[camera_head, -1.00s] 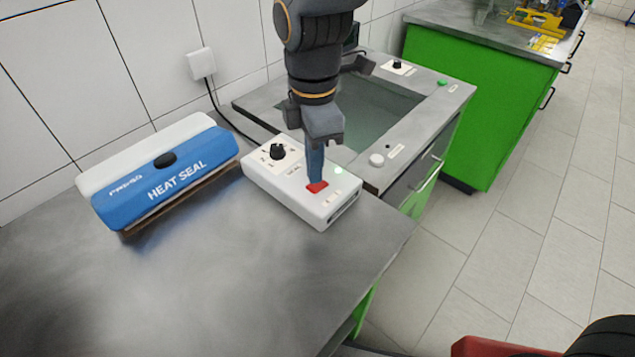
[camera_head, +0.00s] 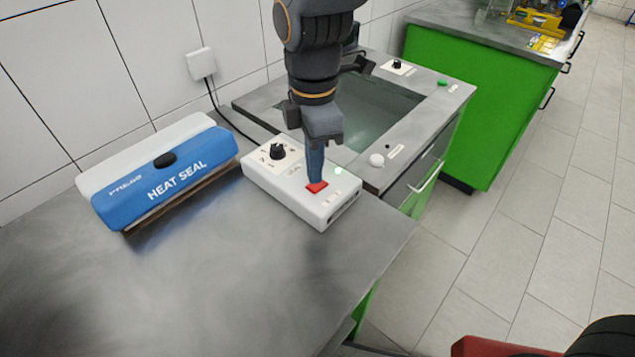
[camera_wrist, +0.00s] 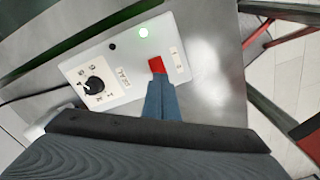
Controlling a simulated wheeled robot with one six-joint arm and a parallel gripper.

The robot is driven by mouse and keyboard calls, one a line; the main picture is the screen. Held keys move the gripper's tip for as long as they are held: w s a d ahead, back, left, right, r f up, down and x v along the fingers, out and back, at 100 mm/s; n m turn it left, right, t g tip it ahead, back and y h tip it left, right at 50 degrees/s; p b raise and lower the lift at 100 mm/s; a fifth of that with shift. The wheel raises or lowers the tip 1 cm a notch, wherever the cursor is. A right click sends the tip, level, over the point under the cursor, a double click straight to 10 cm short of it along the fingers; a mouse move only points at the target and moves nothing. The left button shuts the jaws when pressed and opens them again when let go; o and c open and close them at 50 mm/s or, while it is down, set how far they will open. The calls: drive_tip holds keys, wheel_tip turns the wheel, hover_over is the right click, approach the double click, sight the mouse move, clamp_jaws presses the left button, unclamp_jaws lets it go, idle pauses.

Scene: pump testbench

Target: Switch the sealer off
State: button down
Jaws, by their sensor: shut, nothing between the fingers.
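The sealer's white control box (camera_head: 290,200) stands on the grey worktop, with a black dial (camera_head: 278,151), a red switch (camera_head: 317,187) and a lit green lamp (camera_head: 338,171). The blue "HEAT SEAL" sealer body (camera_head: 165,180) lies to its left. My gripper (camera_head: 315,182) is shut and empty, pointing down with its tips at the red switch. In the wrist view the blue-grey fingertips (camera_wrist: 158,76) meet the lower edge of the red switch (camera_wrist: 156,64) and hide part of it. The green lamp (camera_wrist: 143,32) glows there too. Whether the tips press the switch cannot be told.
A wall socket (camera_head: 201,63) with a black cable is behind the box. A sunken glass-like basin unit with a white knob (camera_head: 376,160) stands behind and right. A green cabinet (camera_head: 480,110) is further back. The front worktop (camera_head: 230,280) is clear.

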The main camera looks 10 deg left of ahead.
sight(315, 186)
drive_tip(key=shift+f+b, duration=0.5)
drive_tip(key=shift+f, duration=0.6)
idle(0.6)
drive_tip(key=shift+r, duration=0.1)
wheel_tip(315, 186, up, 7)
drive_tip(key=p, duration=0.6)
idle(0.4)
drive_tip(key=d+f+m+t, duration=0.1)
drive_tip(key=d+f+m, duration=0.2)
drive_tip(key=d+m, duration=2.1)
drive_tip(key=d, duration=0.7)
drive_tip(key=shift+w+m, duration=0.15)
drive_tip(key=shift+m, duration=0.15)
drive_tip(key=shift+f, duration=0.1)
